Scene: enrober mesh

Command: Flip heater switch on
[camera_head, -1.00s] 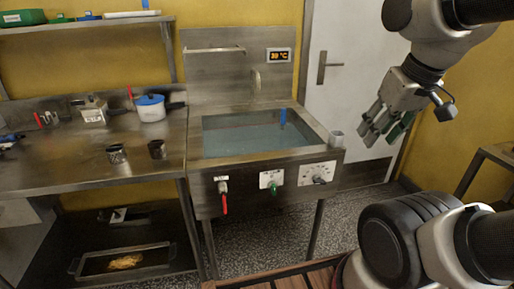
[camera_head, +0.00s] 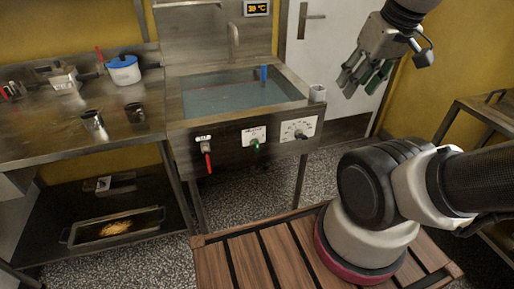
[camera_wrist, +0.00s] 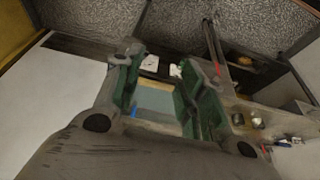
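The sink unit's front panel (camera_head: 228,146) carries several controls. A red-handled lever valve (camera_head: 208,161) hangs down at its left. A green knob or switch (camera_head: 255,145) sits on a small white plate in the middle. A dial with a dark handle on a white plate (camera_head: 299,129) is at its right. Which one is the heater switch I cannot read from the labels. My gripper (camera_head: 362,80) hangs right of the sink, in front of the white door, apart from the panel. In the wrist view my gripper (camera_wrist: 160,76) shows its green-padded fingers apart, with nothing held between them.
A basin of water (camera_head: 225,97) has a display (camera_head: 257,8) above it. A steel counter (camera_head: 50,130) with metal cups and a blue-lidded pot (camera_head: 123,72) is at left. A side table (camera_head: 484,108) stands at right.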

